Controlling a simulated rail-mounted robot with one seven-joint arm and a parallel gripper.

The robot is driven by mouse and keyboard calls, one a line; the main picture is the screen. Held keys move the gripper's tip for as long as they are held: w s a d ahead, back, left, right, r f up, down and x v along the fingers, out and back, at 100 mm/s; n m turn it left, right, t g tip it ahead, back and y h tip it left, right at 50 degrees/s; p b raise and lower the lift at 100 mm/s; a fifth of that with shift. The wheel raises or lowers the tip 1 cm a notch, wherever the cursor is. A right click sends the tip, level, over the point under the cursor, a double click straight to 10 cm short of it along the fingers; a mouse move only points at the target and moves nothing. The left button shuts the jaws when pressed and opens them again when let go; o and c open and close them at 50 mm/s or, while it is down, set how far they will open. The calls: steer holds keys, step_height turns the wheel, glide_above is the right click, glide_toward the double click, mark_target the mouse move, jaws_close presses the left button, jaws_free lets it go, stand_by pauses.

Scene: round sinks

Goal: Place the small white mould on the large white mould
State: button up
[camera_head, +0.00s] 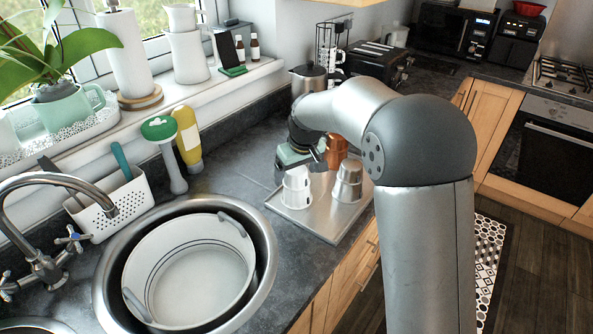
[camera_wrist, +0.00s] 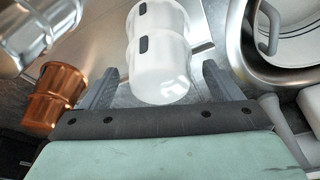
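Two white mould pieces stand as one stack on a metal tray in the head view, the small white mould (camera_head: 297,177) on top of the large white mould (camera_head: 295,199). In the wrist view the small white mould (camera_wrist: 160,78) is nearer me and the large white mould (camera_wrist: 157,20) is beyond it; each has a dark mark. My gripper (camera_wrist: 159,68) is open, with one finger on either side of the small mould and visible gaps between. In the head view my gripper (camera_head: 293,166) is just above the stack, its fingers mostly hidden.
A silver mould stack (camera_head: 348,182) and a copper mould stack (camera_head: 336,150) stand close by on the tray (camera_head: 322,224). The round sink (camera_head: 267,262) holding a white basin (camera_head: 190,270) is to the left. A green-topped brush (camera_head: 160,130) and yellow bottle (camera_head: 187,138) stand behind.

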mark_target(303, 184)
steer(key=b+v, duration=0.1)
steer(key=v, duration=1.1)
steer(key=shift+r, duration=0.25)
steer(key=s+d+f+m, duration=0.2)
steer(key=s+d+f, duration=0.2)
steer(key=s, duration=0.6)
steer(key=s+d+f+m+g+h, duration=0.1)
steer(key=s+d+f, duration=0.3)
steer(key=s+d, duration=0.4)
steer(key=s+d+f+m+g, duration=0.1)
steer(key=s+d+f+m, duration=0.2)
steer(key=s, duration=1)
steer(key=d+f, duration=0.1)
steer(key=d, duration=0.2)
steer(key=shift+s+f+m+h, duration=0.15)
steer(key=shift+s+m+h, duration=0.25)
